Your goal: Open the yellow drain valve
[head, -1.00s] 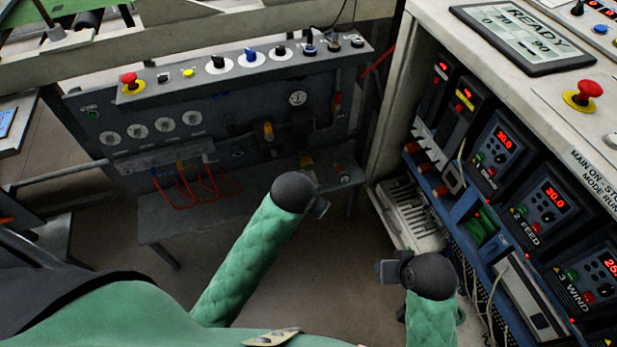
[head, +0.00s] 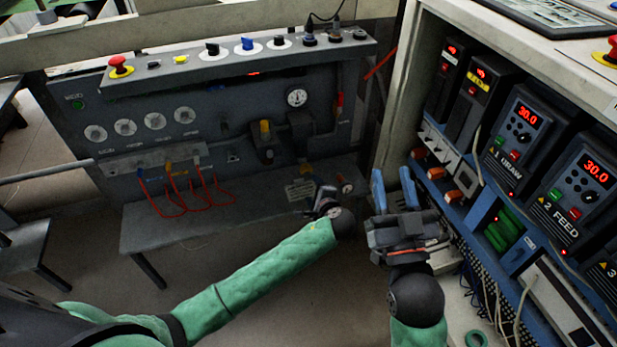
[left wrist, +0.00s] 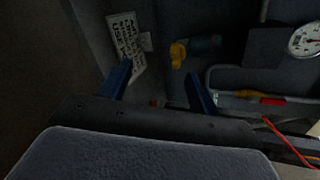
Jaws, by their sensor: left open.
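In the left wrist view a small yellow valve handle (left wrist: 178,53) sits on a teal fitting (left wrist: 206,45) near a wall. My left gripper also shows there (left wrist: 159,70), its two blue fingers apart and empty. The handle lies beyond and between the fingertips, not touched. In the head view my left gripper (head: 326,199) is at the right end of the grey panel's low shelf and points away, its fingers mostly hidden. I cannot clearly make out the yellow handle there. My right gripper (head: 391,174) has its blue fingers apart, empty, in front of the right cabinet.
A grey panel (head: 215,115) with knobs, gauges and red hoses stands ahead, with a shelf (head: 160,228) below. A cabinet with lit drive units (head: 527,122) is close on the right. In the left wrist view are a sign (left wrist: 126,45), a gauge (left wrist: 304,40) and a pipe.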

